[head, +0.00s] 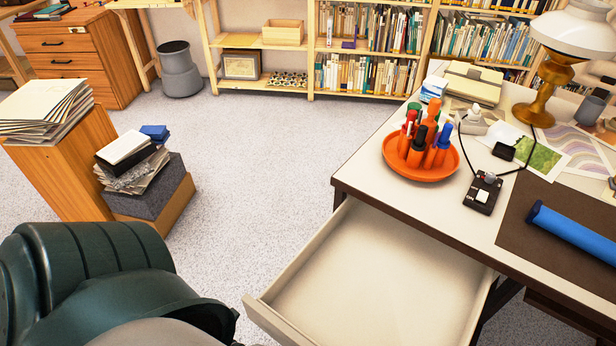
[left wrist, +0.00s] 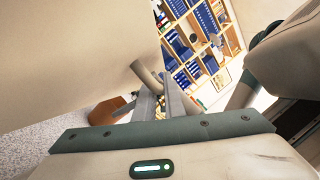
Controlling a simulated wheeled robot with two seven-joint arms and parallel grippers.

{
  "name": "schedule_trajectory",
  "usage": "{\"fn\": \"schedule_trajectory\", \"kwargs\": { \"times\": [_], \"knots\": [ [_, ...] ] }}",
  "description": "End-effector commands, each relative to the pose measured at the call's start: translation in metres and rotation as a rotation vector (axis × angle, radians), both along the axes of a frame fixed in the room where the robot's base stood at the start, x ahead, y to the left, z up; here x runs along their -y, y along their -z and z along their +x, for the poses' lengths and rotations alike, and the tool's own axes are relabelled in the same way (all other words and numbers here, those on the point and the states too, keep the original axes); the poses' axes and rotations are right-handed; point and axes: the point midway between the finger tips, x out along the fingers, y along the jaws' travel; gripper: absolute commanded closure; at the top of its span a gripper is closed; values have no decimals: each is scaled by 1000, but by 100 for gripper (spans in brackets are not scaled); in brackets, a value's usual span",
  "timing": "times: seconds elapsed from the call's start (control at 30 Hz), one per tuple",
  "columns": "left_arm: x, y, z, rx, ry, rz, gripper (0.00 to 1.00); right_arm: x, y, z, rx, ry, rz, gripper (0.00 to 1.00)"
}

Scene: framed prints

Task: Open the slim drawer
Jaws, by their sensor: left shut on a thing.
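The slim drawer (head: 375,285) is pale beige and stands well out from under the desk's white top in the head view. Its inside looks empty. Its front panel (head: 280,322) is at the lower middle, and the outer face is turned away from me. In the left wrist view a large pale surface (left wrist: 70,50) fills the upper left, seemingly the drawer front, with a grey-brown curved handle (left wrist: 146,73) on it. My left gripper (left wrist: 160,101) is shut at this handle; the exact contact is small and partly hidden. The head view does not show the left gripper's fingers.
The desk (head: 345,180) carries an orange tray (head: 421,172) of markers, a lamp (head: 560,65) and a blue roll (head: 572,234). A wooden stand (head: 60,175) with papers and a stack of books (head: 135,160) are at left. Speckled floor (head: 260,160) between is clear.

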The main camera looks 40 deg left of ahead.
Motion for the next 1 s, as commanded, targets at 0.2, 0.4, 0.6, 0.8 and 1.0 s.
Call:
{"fn": "schedule_trajectory", "kwargs": {
  "times": [0.2,0.4,0.6,0.8,1.0],
  "knots": [
    [0,0,0,0,-1,1,83,0,0,0,0,0,0,69],
    [0,0,0,0,-1,1,83,0,0,0,0,0,0,69],
    [-1,0,0,0,-1,1,83,0,0,0,1,0,0,69],
    [-9,3,-4,-1,0,2,83,0,-1,0,0,0,-1,69],
    [-31,10,-14,-5,-1,2,83,0,-15,-1,5,1,0,69]
  ]
}}
